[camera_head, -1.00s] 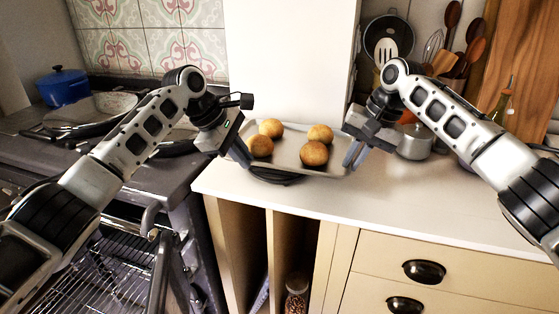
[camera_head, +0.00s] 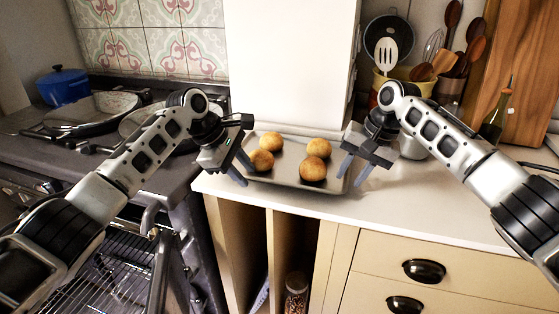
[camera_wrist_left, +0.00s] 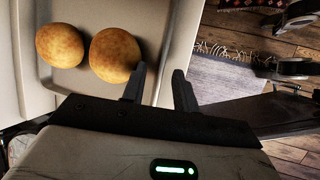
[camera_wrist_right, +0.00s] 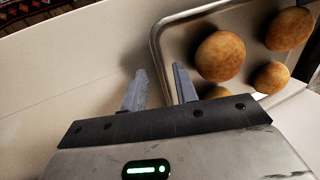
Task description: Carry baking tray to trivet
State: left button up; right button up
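The grey baking tray (camera_head: 290,184) lies on the counter below the white wall block, with several round golden rolls (camera_head: 313,168) in it. No trivet shows; whatever is directly under the tray is hidden. My left gripper (camera_head: 243,174) is open at the tray's left end. In the left wrist view its fingers (camera_wrist_left: 160,84) are apart, with the tray's rim (camera_wrist_left: 176,45) in line with the gap. My right gripper (camera_head: 354,174) is open at the tray's right end. In the right wrist view its fingers (camera_wrist_right: 158,88) are apart near the tray's rim (camera_wrist_right: 156,45).
The stove (camera_head: 130,165) with pans and a blue pot (camera_head: 63,87) is on the left, its oven rack (camera_head: 95,275) showing below. A metal pot (camera_head: 412,147) and utensils stand behind my right gripper. The counter's front right (camera_head: 420,210) is clear.

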pick_arm(q)
jog(key=shift+d, duration=0.1)
pick_arm(e)
jog(key=shift+a, duration=0.1)
pick_arm(q)
jog(key=shift+r, duration=0.1)
jog(key=shift+a+r, duration=0.2)
jog(key=shift+r, duration=0.15)
pick_arm(e)
jog(key=shift+r, duration=0.25)
pick_arm(q)
jog(key=v, duration=1.1)
pick_arm(e)
jog(key=v, duration=1.1)
jog(key=shift+d+r, duration=0.25)
pick_arm(q)
jog(key=shift+s+f, duration=0.1)
jog(key=shift+s, duration=0.1)
pick_arm(e)
jog(key=shift+s+f, duration=0.1)
jog(key=shift+s, duration=0.05)
